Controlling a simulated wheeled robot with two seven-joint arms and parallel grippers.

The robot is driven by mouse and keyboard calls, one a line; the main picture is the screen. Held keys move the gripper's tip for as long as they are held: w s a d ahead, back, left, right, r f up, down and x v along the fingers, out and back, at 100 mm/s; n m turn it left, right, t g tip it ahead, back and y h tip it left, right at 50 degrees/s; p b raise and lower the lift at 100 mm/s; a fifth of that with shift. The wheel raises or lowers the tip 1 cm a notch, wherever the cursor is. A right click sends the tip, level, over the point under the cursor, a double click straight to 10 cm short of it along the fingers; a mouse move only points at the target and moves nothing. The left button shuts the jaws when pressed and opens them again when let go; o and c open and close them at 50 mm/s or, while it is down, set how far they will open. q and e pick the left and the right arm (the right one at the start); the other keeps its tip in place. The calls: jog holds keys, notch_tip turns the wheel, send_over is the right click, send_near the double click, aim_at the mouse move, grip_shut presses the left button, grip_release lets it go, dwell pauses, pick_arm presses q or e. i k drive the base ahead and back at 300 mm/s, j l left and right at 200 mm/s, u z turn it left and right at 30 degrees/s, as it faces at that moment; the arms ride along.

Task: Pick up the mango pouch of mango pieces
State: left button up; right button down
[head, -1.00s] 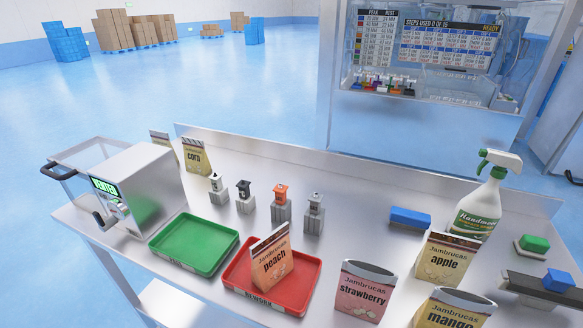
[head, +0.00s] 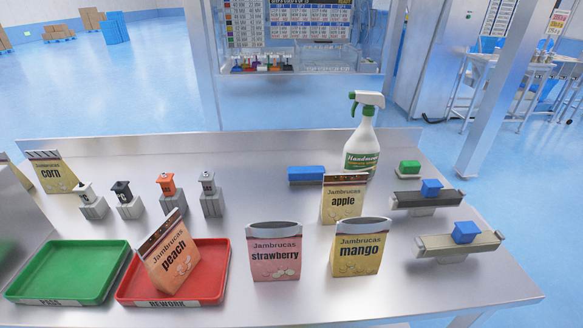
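The mango pouch (head: 359,249) is a yellow pouch with a dark top edge and the word "mango" on its front. It stands upright near the front right of the metal table in the head view. The pink strawberry pouch (head: 274,254) stands to its left, with a gap between them. The yellow apple pouch (head: 343,203) stands just behind it, slightly to its left. Neither of my grippers shows in the head view.
The peach pouch (head: 170,254) leans in the red tray (head: 222,290), beside the green tray (head: 70,250). A spray bottle (head: 362,143), blue block (head: 305,174) and two sealer-like bars (head: 458,243) stand behind and right. The corn pouch (head: 52,173) is far left.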

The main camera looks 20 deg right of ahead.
aim_at(358, 244)
jog(key=i+l+z, duration=0.1)
jog(key=z, duration=1.05)
jog(key=i+l, duration=0.05)
jog(key=l, duration=0.05)
